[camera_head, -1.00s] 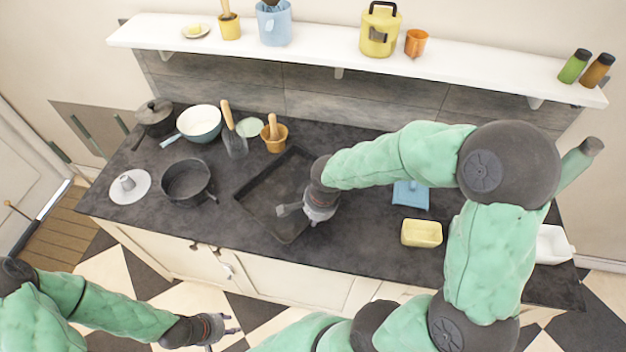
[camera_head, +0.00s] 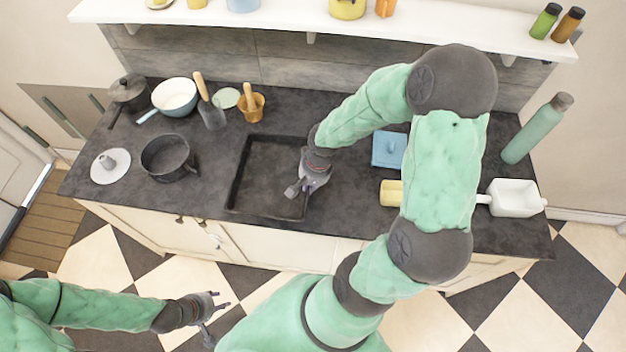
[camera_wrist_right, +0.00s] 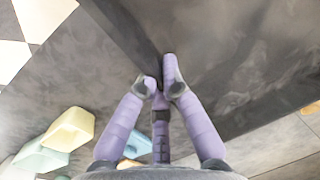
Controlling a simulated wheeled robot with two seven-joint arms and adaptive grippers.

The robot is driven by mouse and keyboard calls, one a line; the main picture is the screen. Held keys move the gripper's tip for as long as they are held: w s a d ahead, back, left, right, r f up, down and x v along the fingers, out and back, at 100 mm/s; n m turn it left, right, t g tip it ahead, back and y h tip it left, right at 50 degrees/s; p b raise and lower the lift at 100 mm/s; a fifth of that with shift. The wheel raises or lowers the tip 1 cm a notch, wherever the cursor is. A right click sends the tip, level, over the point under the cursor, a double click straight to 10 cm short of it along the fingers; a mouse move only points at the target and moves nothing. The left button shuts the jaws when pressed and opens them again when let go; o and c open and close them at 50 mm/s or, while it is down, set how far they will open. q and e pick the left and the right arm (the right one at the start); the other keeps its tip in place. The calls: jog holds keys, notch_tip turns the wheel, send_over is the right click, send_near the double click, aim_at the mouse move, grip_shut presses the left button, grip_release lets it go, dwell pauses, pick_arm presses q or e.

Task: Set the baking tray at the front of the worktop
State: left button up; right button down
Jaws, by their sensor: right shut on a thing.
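The dark, rectangular baking tray (camera_head: 262,170) lies on the dark worktop (camera_head: 340,222), its front rim close to the worktop's front edge and roughly in line with it. My right gripper (camera_head: 297,190) is at the tray's right rim and shut on it. In the right wrist view, the gripper's lavender fingers (camera_wrist_right: 160,86) close on the tray's rim, and the tray (camera_wrist_right: 225,65) fills much of the picture. The gripper and forearm hide part of the right rim. My left gripper (camera_head: 217,312) is open and empty, over the floor in front of the cabinets.
Left of the tray stand a dark pan (camera_head: 168,157), a white lid (camera_head: 110,166), a blue pot (camera_head: 174,97) and a lidded pot (camera_head: 130,92). Behind are a spatula (camera_head: 211,115) and utensil pot (camera_head: 251,106). Right are a blue box (camera_head: 388,150), yellow dish (camera_head: 390,193) and white dish (camera_head: 513,197).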

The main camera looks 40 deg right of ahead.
jog(key=w+d+f, duration=0.1)
jog(key=f, duration=0.1)
jog(key=w+d+f, duration=0.1)
jog(key=d+f, duration=0.1)
jog(key=w+d+f, duration=0.1)
jog(key=d+f, duration=0.1)
jog(key=shift+w+f, duration=0.1)
jog(key=shift+w, duration=0.25)
jog(key=shift+w+f, duration=0.15)
jog(key=shift+f, duration=1.55)
jog(key=shift+b, duration=0.35)
jog(key=shift+f, duration=0.15)
jog(key=c, duration=1.4)
grip_release()
